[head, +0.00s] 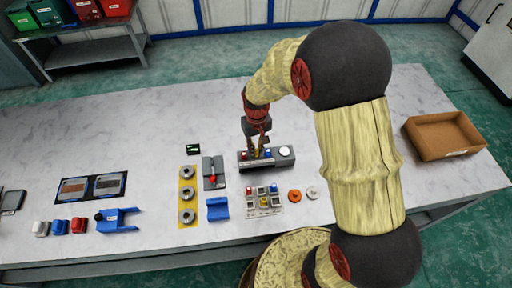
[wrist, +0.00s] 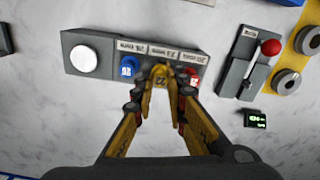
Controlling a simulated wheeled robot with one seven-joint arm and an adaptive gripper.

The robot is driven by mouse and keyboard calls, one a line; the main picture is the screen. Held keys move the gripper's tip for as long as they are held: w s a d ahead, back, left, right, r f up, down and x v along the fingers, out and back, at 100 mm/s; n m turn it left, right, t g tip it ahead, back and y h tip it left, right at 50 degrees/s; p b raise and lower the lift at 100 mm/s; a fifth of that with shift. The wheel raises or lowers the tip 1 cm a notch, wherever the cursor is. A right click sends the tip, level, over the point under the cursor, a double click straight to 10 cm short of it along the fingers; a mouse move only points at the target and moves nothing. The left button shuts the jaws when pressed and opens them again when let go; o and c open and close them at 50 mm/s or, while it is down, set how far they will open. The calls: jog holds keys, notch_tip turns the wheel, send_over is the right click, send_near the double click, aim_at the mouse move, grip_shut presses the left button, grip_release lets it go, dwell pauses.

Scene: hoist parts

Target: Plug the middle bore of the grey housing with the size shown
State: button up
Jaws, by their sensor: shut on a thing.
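The grey housing (head: 283,162) lies on the table; in the wrist view (wrist: 105,42) it has a white disc at one end and a row of printed mm labels. A blue plug (wrist: 128,66) and a red plug (wrist: 193,78) stand in it at either side of the middle. My gripper (wrist: 164,80) is shut on a yellow plug (wrist: 160,71) at the middle place, between the blue and red ones. My fingers hide the bore, so I cannot tell whether the plug is in it or just above. A small display (wrist: 256,119) shows green text, too small to read.
A pale tray (head: 249,213) with red, blue and yellow pieces lies in front. A lever unit with a red knob (wrist: 271,47) and a yellow strip with grey rings (head: 187,172) are close by. An open brown box (head: 443,136) stands at right. Bare table lies behind the housing.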

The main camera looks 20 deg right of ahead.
jog(key=shift+f, duration=0.65)
dwell(3.3)
jog(key=o, duration=0.9)
jog(key=shift+r+p, duration=0.1)
jog(key=shift+p, duration=0.2)
jog(key=shift+r+p, duration=2.55)
jog(key=shift+r, duration=0.9)
